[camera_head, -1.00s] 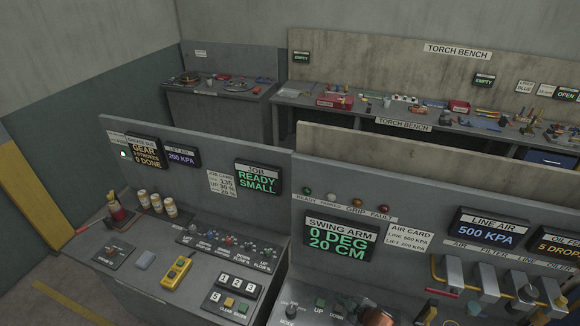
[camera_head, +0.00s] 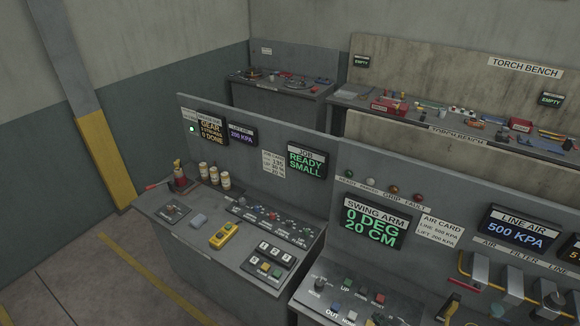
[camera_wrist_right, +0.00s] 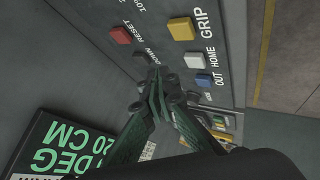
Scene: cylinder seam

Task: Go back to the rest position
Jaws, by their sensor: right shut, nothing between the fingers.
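My right gripper (camera_wrist_right: 158,88) shows in the right wrist view, with its dark fingers together and nothing between them. It is in front of the swing arm control panel (camera_wrist_right: 225,35), which carries a red button (camera_wrist_right: 122,34), a yellow GRIP button (camera_wrist_right: 181,28), a white HOME button (camera_wrist_right: 195,60) and a blue OUT button (camera_wrist_right: 204,79). I cannot tell whether the fingertips touch the panel. The swing arm display (camera_head: 375,222) reads 0 DEG, 20 CM in the head view. My left gripper is not in view.
A console with a yellow switch box (camera_head: 224,235) and several small cans stands left of the swing arm panel. A torch bench (camera_head: 425,118) with tools stands behind. Air line fittings (camera_head: 515,283) stick out at the right. Open floor (camera_head: 75,275) lies at the lower left.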

